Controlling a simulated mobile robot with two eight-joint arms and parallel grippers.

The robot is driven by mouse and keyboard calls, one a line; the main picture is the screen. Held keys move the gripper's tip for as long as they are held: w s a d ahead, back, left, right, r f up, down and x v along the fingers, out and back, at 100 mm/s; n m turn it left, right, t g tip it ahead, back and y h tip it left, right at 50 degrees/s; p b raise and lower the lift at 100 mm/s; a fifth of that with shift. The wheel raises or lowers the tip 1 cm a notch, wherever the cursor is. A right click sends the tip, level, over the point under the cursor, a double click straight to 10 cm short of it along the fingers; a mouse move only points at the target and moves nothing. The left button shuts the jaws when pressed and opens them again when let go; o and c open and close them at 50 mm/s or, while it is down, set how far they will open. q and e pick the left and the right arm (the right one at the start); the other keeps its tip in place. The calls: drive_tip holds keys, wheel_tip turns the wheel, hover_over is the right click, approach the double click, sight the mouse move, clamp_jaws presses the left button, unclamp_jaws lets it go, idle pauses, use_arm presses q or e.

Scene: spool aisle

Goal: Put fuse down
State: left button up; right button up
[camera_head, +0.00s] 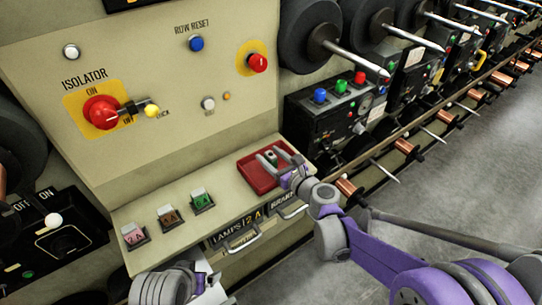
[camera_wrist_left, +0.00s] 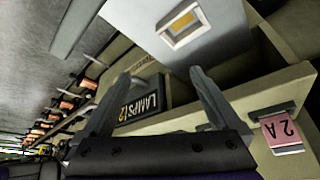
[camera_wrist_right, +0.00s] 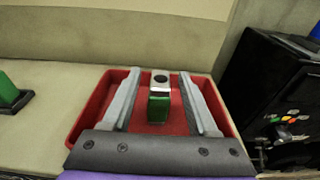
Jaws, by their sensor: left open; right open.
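A green fuse (camera_wrist_right: 160,105) with a silver cap stands in the red tray (camera_wrist_right: 88,112) in the right wrist view. In the head view the fuse (camera_head: 271,156) shows small in the red tray (camera_head: 252,178) at the right end of the panel's ledge. My right gripper (camera_wrist_right: 160,95) is open, its fingers apart on either side of the fuse with gaps showing. In the head view my right gripper (camera_head: 279,158) is over the tray. My left gripper (camera_wrist_left: 160,95) is open and empty in front of the LAMPS label (camera_wrist_left: 138,105); its fingers are unclear in the head view.
Pink (camera_head: 132,235), brown (camera_head: 168,215) and green (camera_head: 202,199) labelled fuses stand on the ledge left of the tray. Handles (camera_head: 240,238) stick out below the ledge. A black control box (camera_head: 330,115) is right of the tray. The grey floor (camera_head: 440,190) at right is clear.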

use_arm(q)
drive_tip(key=shift+r, duration=0.15)
use_arm(e)
drive_tip(key=shift+s+r, duration=0.15)
drive_tip(key=shift+r, duration=0.1)
use_arm(q)
drive_tip(key=shift+f, duration=0.2)
use_arm(e)
drive_tip(key=v, duration=1.2)
drive_tip(key=s+d+f+n+g+h, duration=0.2)
drive_tip(key=s+f+n+g+h, duration=0.35)
drive_tip(key=s+n, duration=1)
drive_tip(key=s+d+f+n+g+h, duration=0.2)
drive_tip(key=s+d+f+n+h, duration=0.2)
drive_tip(key=d+n, duration=0.5)
drive_tip(key=s+n, duration=0.2)
drive_tip(key=n, duration=0.2)
drive_tip(key=shift+d+f, duration=0.2)
drive_tip(key=shift+d, duration=0.05)
